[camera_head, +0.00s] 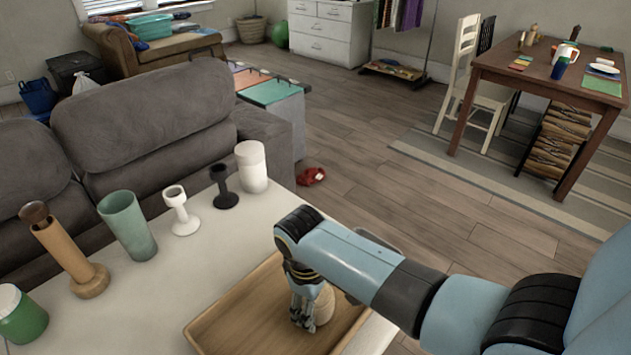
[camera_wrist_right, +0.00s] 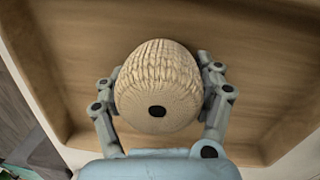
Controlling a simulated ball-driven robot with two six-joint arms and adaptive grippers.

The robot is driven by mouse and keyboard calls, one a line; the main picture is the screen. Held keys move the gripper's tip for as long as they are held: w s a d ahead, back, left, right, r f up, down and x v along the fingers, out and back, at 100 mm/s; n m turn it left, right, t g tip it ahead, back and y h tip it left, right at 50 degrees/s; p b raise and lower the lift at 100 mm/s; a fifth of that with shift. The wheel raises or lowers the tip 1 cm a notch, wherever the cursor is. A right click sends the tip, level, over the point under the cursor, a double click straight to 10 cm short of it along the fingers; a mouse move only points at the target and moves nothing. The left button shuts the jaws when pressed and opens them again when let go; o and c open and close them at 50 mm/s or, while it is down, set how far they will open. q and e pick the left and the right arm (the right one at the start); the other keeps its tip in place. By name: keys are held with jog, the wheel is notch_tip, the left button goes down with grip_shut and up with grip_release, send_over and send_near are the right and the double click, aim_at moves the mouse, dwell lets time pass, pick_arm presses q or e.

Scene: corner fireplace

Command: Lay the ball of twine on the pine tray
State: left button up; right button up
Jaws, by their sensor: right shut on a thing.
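The ball of twine (camera_wrist_right: 160,85) is beige and ribbed with a dark hole in its end. My right gripper (camera_head: 308,310) is shut on it, with a finger on each side in the right wrist view (camera_wrist_right: 160,95). In the head view the ball (camera_head: 325,303) shows partly behind the fingers. The pine tray (camera_head: 215,325) is a shallow wooden tray on the white table. The ball and gripper are over the tray's inside; I cannot tell whether the ball touches its floor. The tray also fills the background in the wrist view (camera_wrist_right: 70,60). My left gripper is not in view.
On the white table (camera_head: 150,290) stand a green-and-white jar (camera_head: 20,318), a wooden holder (camera_head: 70,255), a green cup (camera_head: 128,226), white (camera_head: 181,212) and black (camera_head: 223,190) stands and a white canister (camera_head: 252,168). A grey sofa (camera_head: 145,105) is behind.

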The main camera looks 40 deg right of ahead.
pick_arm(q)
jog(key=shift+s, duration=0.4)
pick_arm(e)
jog(key=o, duration=1.3)
jog(key=r, duration=0.4)
jog(key=r+p, duration=0.1)
jog(key=r, duration=0.3)
jog(key=a+r, duration=0.1)
jog(key=r, duration=0.3)
jog(key=shift+w+p, duration=0.3)
jog(key=shift+w, duration=0.05)
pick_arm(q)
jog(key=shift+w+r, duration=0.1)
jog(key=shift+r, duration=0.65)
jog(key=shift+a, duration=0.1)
